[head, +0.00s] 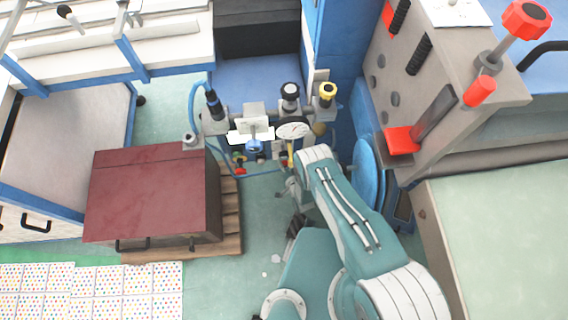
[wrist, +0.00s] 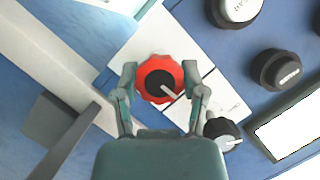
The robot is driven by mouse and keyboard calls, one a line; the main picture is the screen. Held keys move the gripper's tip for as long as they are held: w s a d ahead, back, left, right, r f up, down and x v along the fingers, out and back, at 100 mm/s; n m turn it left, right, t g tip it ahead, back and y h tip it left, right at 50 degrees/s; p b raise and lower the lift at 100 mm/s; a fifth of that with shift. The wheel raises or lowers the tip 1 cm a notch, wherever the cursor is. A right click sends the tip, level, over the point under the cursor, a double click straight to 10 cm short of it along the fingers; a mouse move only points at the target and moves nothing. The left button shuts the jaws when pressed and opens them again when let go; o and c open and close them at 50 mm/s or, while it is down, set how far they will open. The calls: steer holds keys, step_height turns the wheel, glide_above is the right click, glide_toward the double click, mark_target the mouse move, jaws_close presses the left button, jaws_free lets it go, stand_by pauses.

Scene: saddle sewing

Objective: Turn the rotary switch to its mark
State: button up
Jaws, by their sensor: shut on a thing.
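The rotary switch (wrist: 160,79) shows in the wrist view as a red, scalloped knob with a black centre. A pale pointer line on it points to the lower right. It sits on a white plate (wrist: 128,53) with dark lines, fixed to a blue panel. My gripper (wrist: 159,84) has one finger on each side of the red knob and is shut on it. Small print on the plate at the lower right is too small to read. In the head view I cannot make out the switch or the fingertips near my arm.
In the wrist view, a black knob (wrist: 223,132) sits close to the right finger, and another black knob (wrist: 277,69) is further right. A pale beam (wrist: 62,63) runs along the left. In the head view, a dark red box (head: 150,190) stands on a pallet left of my arm.

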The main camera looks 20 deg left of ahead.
steer(key=shift+w+d+m, duration=0.1)
steer(key=shift+w+m, duration=0.1)
steer(key=shift+m, duration=0.1)
steer(key=o, duration=1.2)
steer(key=shift+c, duration=0.2)
steer(key=shift+s, duration=0.15)
